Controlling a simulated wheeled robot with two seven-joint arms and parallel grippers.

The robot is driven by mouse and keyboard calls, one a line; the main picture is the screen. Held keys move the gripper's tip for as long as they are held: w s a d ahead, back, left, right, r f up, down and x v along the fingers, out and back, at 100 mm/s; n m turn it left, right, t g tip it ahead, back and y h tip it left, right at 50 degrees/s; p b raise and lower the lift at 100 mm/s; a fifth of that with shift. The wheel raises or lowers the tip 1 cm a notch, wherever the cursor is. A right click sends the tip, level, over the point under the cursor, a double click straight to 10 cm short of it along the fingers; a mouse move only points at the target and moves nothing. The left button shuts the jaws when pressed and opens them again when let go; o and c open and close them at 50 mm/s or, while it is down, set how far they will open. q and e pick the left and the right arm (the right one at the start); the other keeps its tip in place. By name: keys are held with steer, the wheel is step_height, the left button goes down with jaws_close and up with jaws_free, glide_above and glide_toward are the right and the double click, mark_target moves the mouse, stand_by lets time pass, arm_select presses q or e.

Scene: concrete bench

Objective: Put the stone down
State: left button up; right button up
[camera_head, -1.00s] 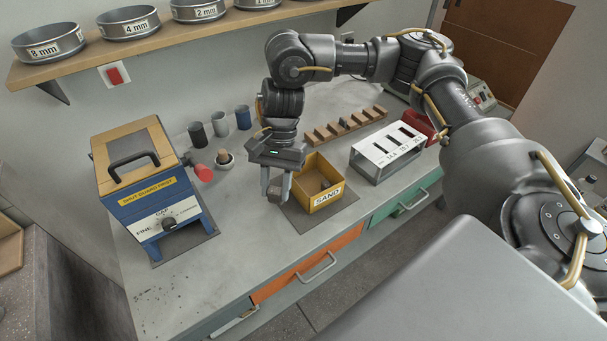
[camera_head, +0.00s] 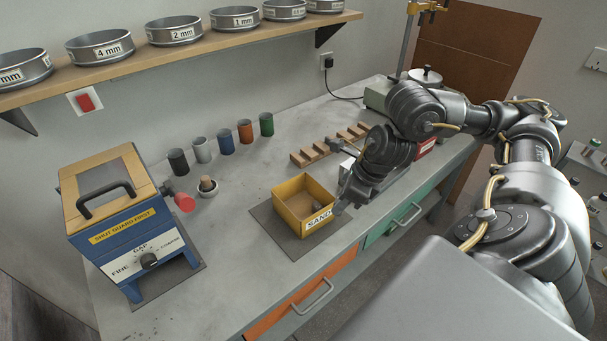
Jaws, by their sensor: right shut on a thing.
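My right gripper (camera_head: 342,207) is at the front right corner of the yellow box labelled SAND (camera_head: 291,215), near its rim. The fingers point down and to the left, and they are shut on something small. I take this to be the stone, but the fingers and wrist mostly hide it and its shape cannot be made out. The box is open on top and stands on a dark mat (camera_head: 268,228). A small grey-brown thing shows inside the box near its right wall. My left gripper is out of view.
Several coloured cups line the wall. A notched wooden rack (camera_head: 308,156) lies behind the box. My arm covers much of the bench's right side.

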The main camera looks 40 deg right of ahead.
steer(key=d+m, duration=0.1)
steer(key=m+p, duration=0.1)
steer(key=p, duration=0.1)
glide_toward(300, 211)
steer(key=shift+w+a+f+h, duration=0.3)
steer(key=shift+w+a, duration=0.25)
steer(key=shift+w, duration=0.1)
step_height(300, 211, down, 3)
steer(key=shift+w+f+p, duration=0.15)
steer(key=shift+w+p, duration=0.05)
steer(key=shift+p, duration=0.1)
steer(key=shift+f, duration=0.15)
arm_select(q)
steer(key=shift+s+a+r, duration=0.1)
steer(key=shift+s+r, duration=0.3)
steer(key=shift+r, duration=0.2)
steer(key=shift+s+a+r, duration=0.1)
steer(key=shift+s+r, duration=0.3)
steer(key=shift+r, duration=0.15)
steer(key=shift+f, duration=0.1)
